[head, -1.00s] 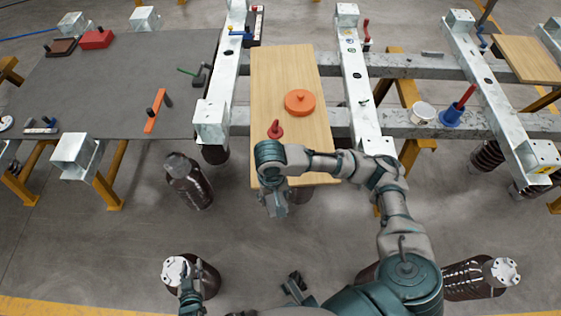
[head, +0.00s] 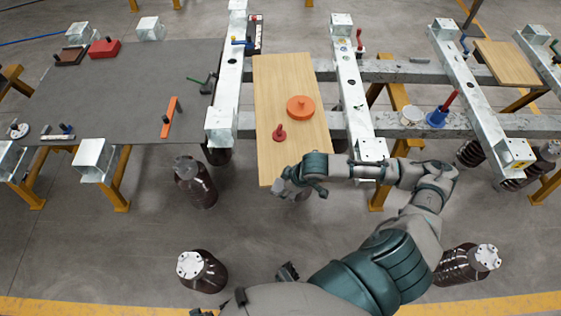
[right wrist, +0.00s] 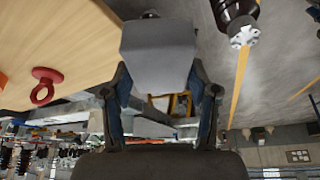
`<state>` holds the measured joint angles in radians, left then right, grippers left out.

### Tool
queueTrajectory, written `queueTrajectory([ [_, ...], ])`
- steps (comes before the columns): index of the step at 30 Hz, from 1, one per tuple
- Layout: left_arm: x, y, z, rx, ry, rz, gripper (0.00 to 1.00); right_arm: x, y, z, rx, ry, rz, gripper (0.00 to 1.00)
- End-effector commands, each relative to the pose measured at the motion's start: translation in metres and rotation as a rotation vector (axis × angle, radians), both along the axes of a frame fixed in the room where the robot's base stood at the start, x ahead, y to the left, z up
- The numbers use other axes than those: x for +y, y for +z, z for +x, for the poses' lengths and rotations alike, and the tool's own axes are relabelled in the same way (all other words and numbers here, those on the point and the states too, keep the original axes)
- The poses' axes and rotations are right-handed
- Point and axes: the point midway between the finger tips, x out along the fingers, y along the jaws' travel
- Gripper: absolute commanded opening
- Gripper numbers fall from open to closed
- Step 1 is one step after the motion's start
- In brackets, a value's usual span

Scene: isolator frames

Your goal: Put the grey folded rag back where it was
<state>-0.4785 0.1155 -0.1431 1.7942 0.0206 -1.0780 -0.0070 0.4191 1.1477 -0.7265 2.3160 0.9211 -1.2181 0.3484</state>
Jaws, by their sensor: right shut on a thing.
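The grey folded rag (right wrist: 158,55) shows in the right wrist view as a flat grey block between the fingertips. My right gripper (right wrist: 158,85) is shut on it and holds it off any surface. In the head view my right gripper (head: 284,188) is at the near end of the wooden board (head: 275,85), by its left corner. The rag is too small to tell from the gripper there.
On the board stand an orange round lidded piece (head: 301,107) and a red knobbed piece (head: 279,134). A grey table (head: 130,90) with red and orange items lies left. A white cup (head: 411,115) and a blue funnel-like piece (head: 437,117) sit on the rails at right.

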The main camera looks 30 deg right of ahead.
Motion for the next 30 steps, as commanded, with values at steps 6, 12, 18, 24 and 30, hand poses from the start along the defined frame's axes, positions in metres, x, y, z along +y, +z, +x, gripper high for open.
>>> queueTrajectory([
  [6, -0.005, 0.021, 0.007, -0.011, 0.003, 0.006, 0.4, -0.035, -0.011, 0.061, 0.0, -0.009, 0.008, 0.32],
  [12, -0.007, 0.042, 0.009, -0.017, 0.006, 0.008, 0.4, -0.057, -0.016, 0.103, 0.002, -0.009, 0.011, 0.32],
  [18, -0.003, 0.051, 0.01, -0.021, 0.006, 0.002, 0.4, -0.058, -0.019, 0.115, 0.003, -0.004, 0.004, 0.32],
  [24, 0.0, 0.071, 0.01, -0.026, 0.007, -0.003, 0.4, -0.054, -0.046, 0.115, 0.004, -0.004, -0.001, 0.32],
  [30, -0.004, 0.077, 0.01, -0.026, 0.008, 0.004, 0.4, -0.06, -0.05, 0.114, 0.003, -0.003, 0.004, 0.32],
])
